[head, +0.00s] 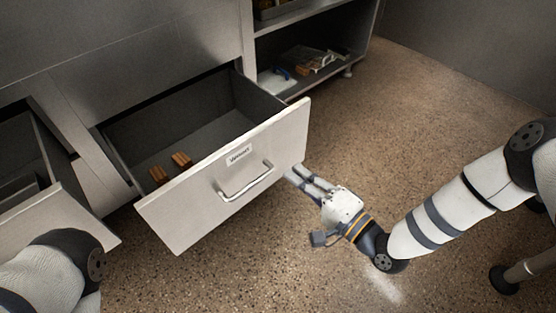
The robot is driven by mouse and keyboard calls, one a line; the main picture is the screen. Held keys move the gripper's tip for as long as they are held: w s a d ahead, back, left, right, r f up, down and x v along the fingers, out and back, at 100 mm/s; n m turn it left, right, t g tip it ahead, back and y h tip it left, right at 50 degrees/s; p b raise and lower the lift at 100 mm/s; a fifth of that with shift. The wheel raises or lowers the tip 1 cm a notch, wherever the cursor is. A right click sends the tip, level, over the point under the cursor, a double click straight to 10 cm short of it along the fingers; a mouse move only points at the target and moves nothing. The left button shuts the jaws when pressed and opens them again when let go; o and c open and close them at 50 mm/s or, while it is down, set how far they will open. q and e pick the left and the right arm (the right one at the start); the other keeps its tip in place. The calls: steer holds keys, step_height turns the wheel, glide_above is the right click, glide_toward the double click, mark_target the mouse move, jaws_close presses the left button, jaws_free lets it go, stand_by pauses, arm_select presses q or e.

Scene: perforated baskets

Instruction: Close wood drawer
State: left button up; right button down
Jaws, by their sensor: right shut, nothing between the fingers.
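The wood drawer (190,200) is pulled well out of the steel cabinet. Its pale front carries a small label (239,155) and a metal bar handle (246,184). Two brown wooden blocks (181,160) lie inside it. My right gripper (292,175) is shut and empty, low at the right end of the drawer front. Its fingertips are at or just behind that edge; I cannot tell whether they touch it. My left arm shows at the lower left, but its gripper is out of view.
Another drawer (40,222) stands open at the left. An open shelf (322,72) with several small items is at the back right of the cabinet.

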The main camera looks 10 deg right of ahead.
mark_target(249, 138)
steer(key=b+x, duration=0.3)
steer(key=x, duration=0.8)
steer(key=shift+w+a+f, duration=0.15)
steer(key=shift+w+a, duration=0.05)
steer(key=shift+a, duration=0.1)
arm_select(q)
steer(key=shift+s+a+f+g, duration=0.15)
steer(key=shift+s+f, duration=0.2)
steer(key=shift+f, duration=0.25)
steer(key=shift+s+f+g, duration=0.15)
steer(key=shift+s+f, duration=0.2)
steer(key=shift+f, duration=0.25)
arm_select(e)
steer(key=shift+w+a, duration=0.3)
steer(key=shift+w, duration=0.2)
arm_select(q)
steer(key=shift+f, duration=0.1)
arm_select(e)
steer(key=shift+a, duration=0.1)
